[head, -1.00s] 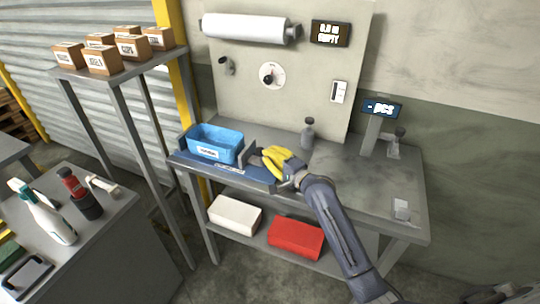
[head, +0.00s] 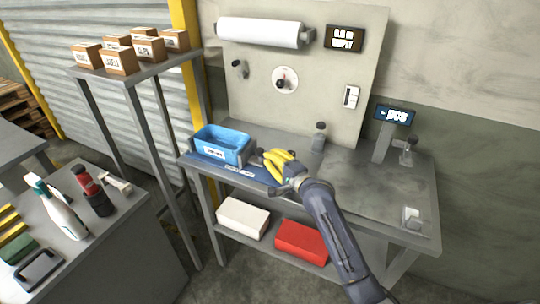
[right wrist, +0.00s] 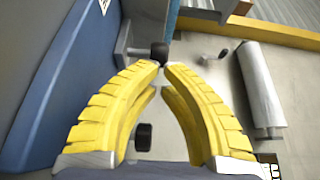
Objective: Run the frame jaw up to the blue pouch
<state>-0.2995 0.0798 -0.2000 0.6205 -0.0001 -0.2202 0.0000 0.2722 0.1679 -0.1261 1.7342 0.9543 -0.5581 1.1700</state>
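The blue pouch (head: 222,146), a light-blue open tub shape with a white label, stands on the blue frame base (head: 232,171) at the bench's left end. The grey frame jaw (head: 257,157) stands at the pouch's right end, close against it; whether they touch is unclear. My right gripper (head: 266,156) has yellow fingers at the jaw's right side. In the right wrist view its fingertips (right wrist: 161,66) come together at a black knob (right wrist: 160,50) on the jaw's grey stem. The fingers partly hide the jaw. My left gripper is out of view.
A grey bottle (head: 319,137) stands behind my right gripper. A blue display (head: 395,114) and a small device (head: 412,217) are at the bench's right. A film roll (head: 262,33) hangs on the back panel. The middle of the bench top (head: 365,180) is clear.

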